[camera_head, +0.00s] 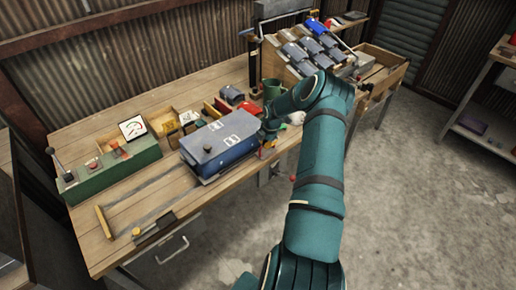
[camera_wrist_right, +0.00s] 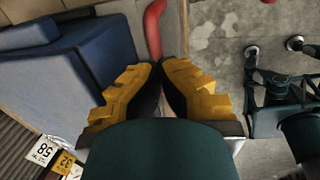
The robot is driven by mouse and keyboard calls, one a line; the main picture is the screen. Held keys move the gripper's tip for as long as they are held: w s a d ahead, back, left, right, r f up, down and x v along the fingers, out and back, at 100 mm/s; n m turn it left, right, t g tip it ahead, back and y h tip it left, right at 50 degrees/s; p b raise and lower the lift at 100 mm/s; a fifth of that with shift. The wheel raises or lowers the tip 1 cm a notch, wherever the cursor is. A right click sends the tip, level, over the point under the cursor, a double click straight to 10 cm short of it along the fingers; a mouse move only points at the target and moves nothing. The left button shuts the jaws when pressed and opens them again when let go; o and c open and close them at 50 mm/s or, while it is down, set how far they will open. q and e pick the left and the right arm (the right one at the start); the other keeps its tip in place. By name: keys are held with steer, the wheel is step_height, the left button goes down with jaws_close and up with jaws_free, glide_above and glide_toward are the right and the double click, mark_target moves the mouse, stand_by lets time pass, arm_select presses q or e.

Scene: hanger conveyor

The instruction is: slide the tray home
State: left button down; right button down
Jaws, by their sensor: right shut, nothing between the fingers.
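A blue lidded box (camera_head: 222,148) with a dark knob and white labels sits on two rails (camera_head: 150,196) on the wooden bench. It is the only large thing on the rails; I cannot tell for sure that it is the tray. My right gripper (camera_head: 267,142) is low at the box's right end, partly hidden by its own wrist. In the right wrist view its yellow fingers (camera_wrist_right: 162,82) are shut and empty, with the blue box (camera_wrist_right: 65,85) close on the left. A red curved handle (camera_wrist_right: 154,30) lies just beyond the fingertips. My left gripper is not in view.
A yellow bar (camera_head: 104,222) stands at the rails' left end. A green lever box (camera_head: 112,168) is at the back left. A green mug (camera_head: 272,90) and small boxes stand behind the blue box. A rack of dark packages (camera_head: 310,50) is beyond. The rails left of the box are clear.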

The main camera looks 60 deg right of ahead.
steer(key=shift+s+d+f, duration=0.25)
steer(key=c, duration=1.5)
jaws_free()
steer(key=shift+d, duration=0.1)
steer(key=shift+o, duration=1)
steer(key=shift+w+d, duration=0.1)
steer(key=shift+d, duration=0.1)
steer(key=shift+a+r, duration=0.1)
steer(key=shift+r, duration=0.25)
step_height(320, 180, up, 11)
steer(key=s, duration=0.2)
steer(key=shift+s+a, duration=0.15)
steer(key=shift+a, duration=0.1)
